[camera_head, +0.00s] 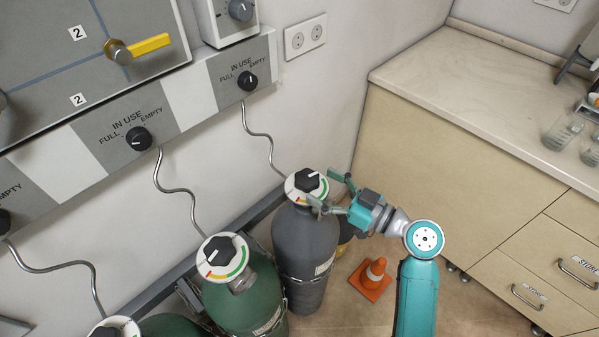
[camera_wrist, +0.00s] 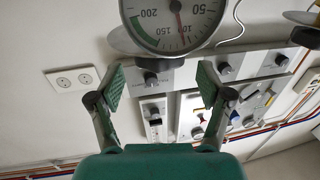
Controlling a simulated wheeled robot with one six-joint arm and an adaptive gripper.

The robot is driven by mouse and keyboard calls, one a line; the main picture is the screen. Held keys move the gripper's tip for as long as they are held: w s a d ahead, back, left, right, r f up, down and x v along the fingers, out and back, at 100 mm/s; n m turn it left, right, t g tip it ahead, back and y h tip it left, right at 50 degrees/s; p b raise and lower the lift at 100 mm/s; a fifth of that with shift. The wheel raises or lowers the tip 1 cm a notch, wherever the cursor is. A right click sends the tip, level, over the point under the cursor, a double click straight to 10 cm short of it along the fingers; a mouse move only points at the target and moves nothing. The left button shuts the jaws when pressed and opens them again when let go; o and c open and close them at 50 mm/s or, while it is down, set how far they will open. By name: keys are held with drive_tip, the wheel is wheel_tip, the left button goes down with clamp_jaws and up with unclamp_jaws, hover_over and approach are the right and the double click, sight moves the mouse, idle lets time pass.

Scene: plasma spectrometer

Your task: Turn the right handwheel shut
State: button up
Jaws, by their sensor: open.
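The right handwheel (camera_head: 308,180) is a black knob on a white disc with a coloured scale, on top of the dark grey cylinder (camera_head: 305,250). My gripper (camera_head: 325,189) is open at the disc's right side, its teal-padded fingers spread and nothing held. I cannot tell whether a finger touches the disc. In the wrist view, my gripper (camera_wrist: 160,83) shows its two fingers wide apart. A round gauge dial (camera_wrist: 175,22) with a red needle shows at the top of that view, beyond the fingertips; the black knob is not clear there.
Green cylinders (camera_head: 245,300) with similar tops stand to the left. An orange cone (camera_head: 374,275) is on the floor to the right of the grey cylinder. A wall panel (camera_head: 135,130) with black knobs is behind, and a beige cabinet (camera_head: 450,165) stands at the right.

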sight(299, 173)
drive_tip(key=x, duration=0.7)
drive_tip(key=shift+d, duration=0.1)
drive_tip(key=shift+c, duration=0.2)
drive_tip(key=c, duration=1)
